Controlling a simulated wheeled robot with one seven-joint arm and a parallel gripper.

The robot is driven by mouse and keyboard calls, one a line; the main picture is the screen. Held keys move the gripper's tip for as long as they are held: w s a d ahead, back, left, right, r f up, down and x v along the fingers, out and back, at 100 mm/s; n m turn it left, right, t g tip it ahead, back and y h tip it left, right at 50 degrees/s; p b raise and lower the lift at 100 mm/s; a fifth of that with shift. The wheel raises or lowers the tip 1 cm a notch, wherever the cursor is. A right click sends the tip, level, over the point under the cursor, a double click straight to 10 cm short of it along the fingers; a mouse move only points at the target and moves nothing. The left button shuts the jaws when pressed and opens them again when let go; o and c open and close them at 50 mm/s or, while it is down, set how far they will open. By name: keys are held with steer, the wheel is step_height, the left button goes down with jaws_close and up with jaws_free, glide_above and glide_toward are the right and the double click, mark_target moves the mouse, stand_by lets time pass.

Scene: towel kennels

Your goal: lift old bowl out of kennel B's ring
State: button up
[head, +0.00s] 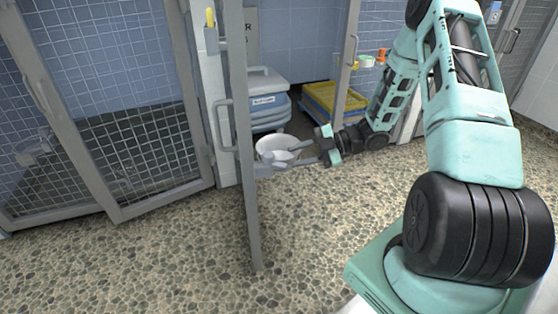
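The white bowl (276,145) shows just right of an open kennel door that I see nearly edge-on. A grey bracket (266,167) by the door, which looks like the ring's mount, is just below the bowl. The ring itself is mostly hidden, so I cannot tell whether the bowl sits in it or a little above it. My gripper (296,153) reaches in from the right, with its grey fingers at the bowl's right side. The fingers overlap the bowl in this view, and I cannot tell whether they are closed on its rim.
The open door (244,130) stands out into the room, left of my gripper. A blue-grey lidded bin (268,101) and a yellow crate (322,98) on a blue one are behind. A closed mesh kennel door (130,110) is at left. The pebbled floor (170,265) in front is clear.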

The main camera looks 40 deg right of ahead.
mark_target(289, 159)
steer(key=b+x, duration=0.1)
steer(key=x, duration=0.2)
steer(key=shift+f, duration=0.15)
jaws_close()
